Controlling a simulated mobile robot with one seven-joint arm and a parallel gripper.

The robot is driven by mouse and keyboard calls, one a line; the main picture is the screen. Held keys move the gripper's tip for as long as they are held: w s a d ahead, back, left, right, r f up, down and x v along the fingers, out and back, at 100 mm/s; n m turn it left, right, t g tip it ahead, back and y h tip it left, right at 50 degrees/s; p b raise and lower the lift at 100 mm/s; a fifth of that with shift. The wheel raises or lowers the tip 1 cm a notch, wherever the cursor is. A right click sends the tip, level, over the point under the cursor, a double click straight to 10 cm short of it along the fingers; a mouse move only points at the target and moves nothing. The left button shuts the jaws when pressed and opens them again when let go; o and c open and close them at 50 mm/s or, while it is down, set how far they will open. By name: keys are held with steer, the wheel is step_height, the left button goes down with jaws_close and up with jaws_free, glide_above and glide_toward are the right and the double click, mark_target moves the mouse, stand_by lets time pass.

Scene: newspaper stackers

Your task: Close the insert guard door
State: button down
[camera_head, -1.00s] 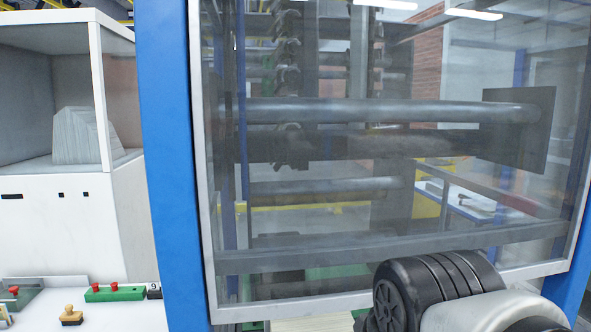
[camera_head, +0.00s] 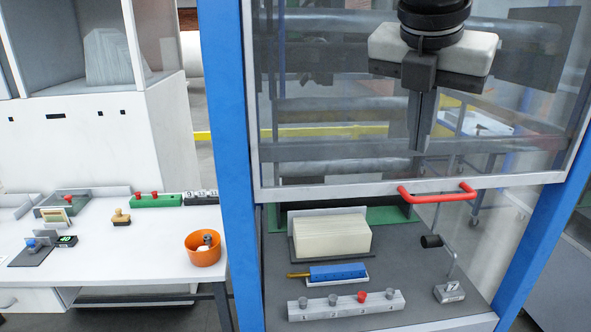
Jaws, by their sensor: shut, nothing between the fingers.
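The insert guard door is a clear panel in a pale metal frame (camera_head: 330,187), hung between blue posts. A red handle (camera_head: 437,192) sits on its bottom rail. The door stands raised, with an open gap between its bottom rail and the grey work surface (camera_head: 440,315) below. My gripper (camera_head: 424,150) is in front of the clear panel, pointing down, above the handle. Its dark fingers are together and empty. They look apart from the handle, but the depth gap to the panel is hard to judge.
Below the door are a paper stack (camera_head: 330,235), a blue block (camera_head: 337,272), a strip with several knobs (camera_head: 345,304) and a crank (camera_head: 450,290). Blue posts (camera_head: 232,170) flank the opening. At left, a white table (camera_head: 150,262) holds an orange bowl (camera_head: 203,253).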

steer(key=n, duration=0.1)
steer(key=b, duration=0.1)
glide_toward(414, 199)
steer(key=x, duration=0.6)
steer(key=shift+w+d+f, duration=0.1)
steer(key=shift+f, duration=0.1)
steer(key=shift+f, duration=0.1)
